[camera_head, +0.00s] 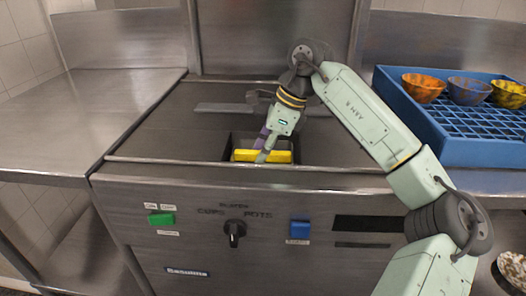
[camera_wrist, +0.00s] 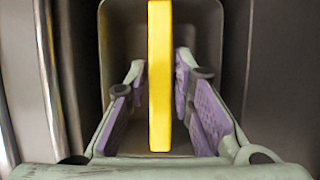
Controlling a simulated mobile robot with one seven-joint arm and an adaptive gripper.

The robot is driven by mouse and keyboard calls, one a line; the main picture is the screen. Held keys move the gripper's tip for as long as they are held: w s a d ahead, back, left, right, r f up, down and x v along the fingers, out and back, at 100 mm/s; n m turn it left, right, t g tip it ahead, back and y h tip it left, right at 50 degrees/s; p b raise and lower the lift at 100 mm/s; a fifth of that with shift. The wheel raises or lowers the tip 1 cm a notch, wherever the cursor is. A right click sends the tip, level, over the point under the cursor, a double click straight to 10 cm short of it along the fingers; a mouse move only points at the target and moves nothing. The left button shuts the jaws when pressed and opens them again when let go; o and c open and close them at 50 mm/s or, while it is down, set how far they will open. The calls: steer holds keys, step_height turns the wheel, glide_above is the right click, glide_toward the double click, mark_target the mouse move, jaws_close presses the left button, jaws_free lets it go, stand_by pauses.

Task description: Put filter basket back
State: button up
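A yellow bar-shaped handle (camera_head: 262,156), which seems to belong to the filter basket, lies across a rectangular opening (camera_head: 228,147) in the steel machine top. In the wrist view the yellow handle (camera_wrist: 160,75) runs up the middle of the picture. A grey recess with rounded corners (camera_wrist: 118,40) shows behind it; I cannot tell whether this is the basket or the opening's own wall. My gripper (camera_head: 264,150) points down at the handle. In the wrist view my gripper's (camera_wrist: 160,88) purple-padded fingers are open, one on each side of the handle, with visible gaps.
A blue rack (camera_head: 425,120) with an orange bowl (camera_head: 423,88), a blue-grey bowl (camera_head: 469,91) and a yellow bowl (camera_head: 508,94) stands at the right. The front panel has a green switch (camera_head: 161,219), dial (camera_head: 234,232) and blue switch (camera_head: 299,229). The left counter (camera_head: 90,115) is clear.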

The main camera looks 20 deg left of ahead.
steer(key=o, duration=0.3)
steer(key=v, duration=1.2)
stand_by(0.3)
